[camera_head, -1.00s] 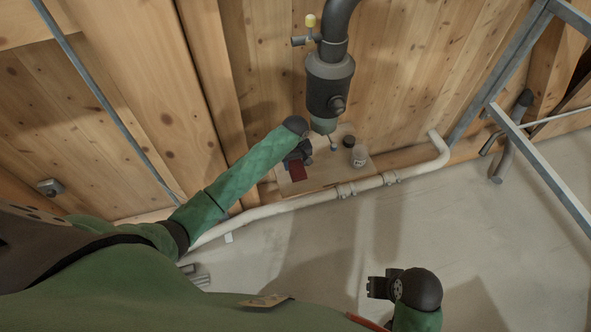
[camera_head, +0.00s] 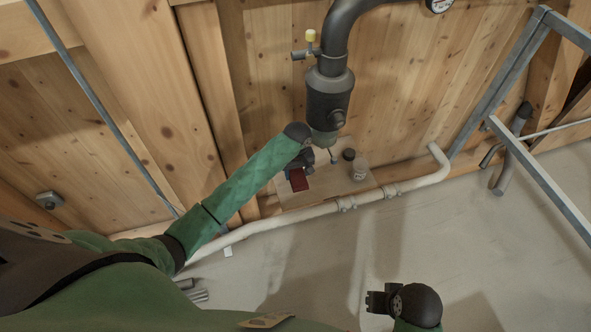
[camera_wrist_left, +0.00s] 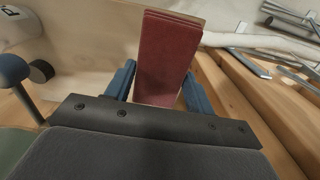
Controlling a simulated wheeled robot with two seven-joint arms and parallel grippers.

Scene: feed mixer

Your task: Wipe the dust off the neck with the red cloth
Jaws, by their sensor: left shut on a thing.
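The red cloth (camera_head: 299,180) is a flat dark-red piece held by my left gripper (camera_head: 302,163), over the left part of a small wooden shelf. In the left wrist view the cloth (camera_wrist_left: 168,50) stands out between the two blue fingers of the left gripper (camera_wrist_left: 158,88), which is shut on it. The neck (camera_head: 323,139) is the short greenish part under the dark grey cylinder (camera_head: 329,95). The gripper and cloth are below and left of the neck, apart from it. Dust cannot be made out. My right gripper (camera_head: 378,301) is low at the right, away from the shelf.
The shelf (camera_head: 330,184) also holds a clear jar (camera_head: 359,172) and a black-topped item (camera_head: 348,155). A pale pipe (camera_head: 300,219) runs along its front. Plank wall (camera_head: 400,90) stands behind. A metal frame (camera_head: 500,70) is at the right. The floor in front is mostly clear.

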